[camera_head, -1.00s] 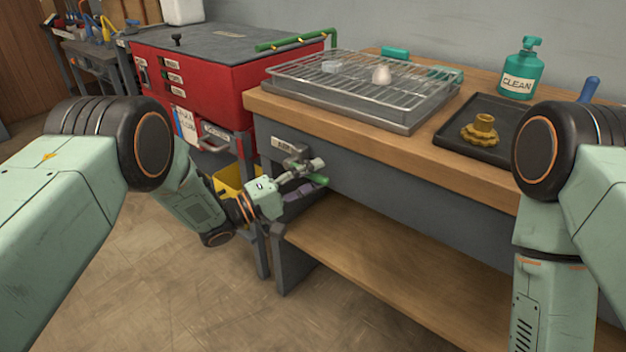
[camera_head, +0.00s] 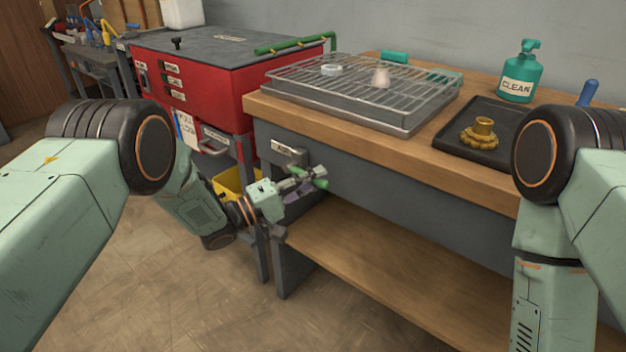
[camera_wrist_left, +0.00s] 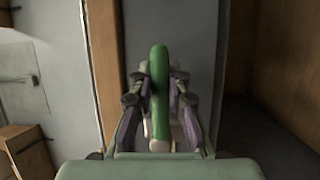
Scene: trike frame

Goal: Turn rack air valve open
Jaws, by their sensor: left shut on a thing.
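The valve's green handle (camera_head: 320,183) shows at the front of the workbench, below its top edge. In the left wrist view the green handle (camera_wrist_left: 159,90) stands lengthwise between the two fingers. My left gripper (camera_head: 306,180) is shut on this handle; the wrist view shows the fingers (camera_wrist_left: 160,100) on both sides of it. The valve body is mostly hidden behind the gripper. A small label plate (camera_head: 288,150) sits on the bench front just above. My right arm comes down at the right, but its gripper is out of view.
The wooden workbench (camera_head: 400,150) carries a wire rack tray (camera_head: 350,115), a black tray (camera_head: 455,140) with a brass part (camera_head: 480,133), and a green CLEAN bottle (camera_head: 519,75). A red cabinet (camera_head: 205,100) stands left. A wooden lower shelf (camera_head: 400,265) lies below.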

